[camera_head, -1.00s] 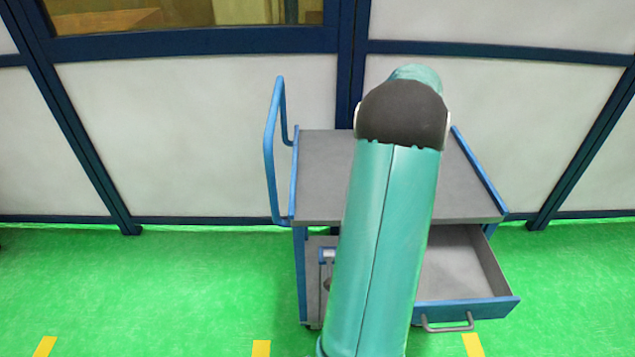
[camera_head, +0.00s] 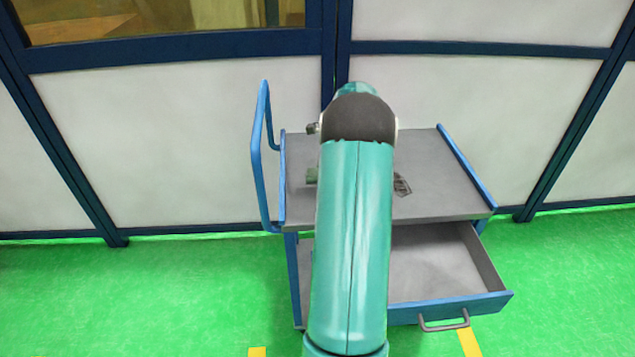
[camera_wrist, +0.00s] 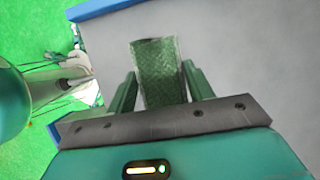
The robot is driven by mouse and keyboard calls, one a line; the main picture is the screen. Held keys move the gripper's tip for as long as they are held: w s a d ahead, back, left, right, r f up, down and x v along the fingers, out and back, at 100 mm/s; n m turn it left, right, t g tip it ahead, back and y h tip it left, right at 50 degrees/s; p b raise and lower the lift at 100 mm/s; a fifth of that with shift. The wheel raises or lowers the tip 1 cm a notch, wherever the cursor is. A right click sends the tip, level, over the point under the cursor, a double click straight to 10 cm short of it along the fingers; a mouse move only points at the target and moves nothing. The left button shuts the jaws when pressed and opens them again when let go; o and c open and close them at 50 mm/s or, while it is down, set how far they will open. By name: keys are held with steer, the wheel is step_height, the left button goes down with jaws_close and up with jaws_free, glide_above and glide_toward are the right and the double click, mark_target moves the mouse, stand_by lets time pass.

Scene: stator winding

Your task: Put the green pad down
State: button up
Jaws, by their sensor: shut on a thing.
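The green pad (camera_wrist: 158,72) is a dark green textured rectangle with a pale edge. In the wrist view it stands between the two fingers of my gripper (camera_wrist: 160,85), which is shut on it. Behind it lies the grey top of the cart (camera_wrist: 255,65). I cannot tell whether the pad touches that surface. In the head view my arm covers most of the gripper and the pad. A small greenish bit shows left of the arm over the cart top (camera_head: 420,195).
The cart has a blue handle (camera_head: 262,160) on the left and a blue rail (camera_head: 466,168) on the right. Its lower drawer (camera_head: 430,275) is pulled out and looks empty. A wall of white panels (camera_head: 180,140) stands behind.

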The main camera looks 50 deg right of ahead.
steer(key=shift+w+a+f, duration=0.1)
steer(key=shift+w+f, duration=0.4)
steer(key=shift+f, duration=0.05)
steer(key=shift+w+f, duration=0.15)
steer(key=shift+f, duration=0.75)
steer(key=shift+w+f, duration=0.1)
steer(key=shift+f, duration=0.75)
steer(key=shift+f, duration=0.1)
steer(key=o, duration=0.9)
steer(key=shift+o, duration=0.2)
steer(key=v, duration=1.2)
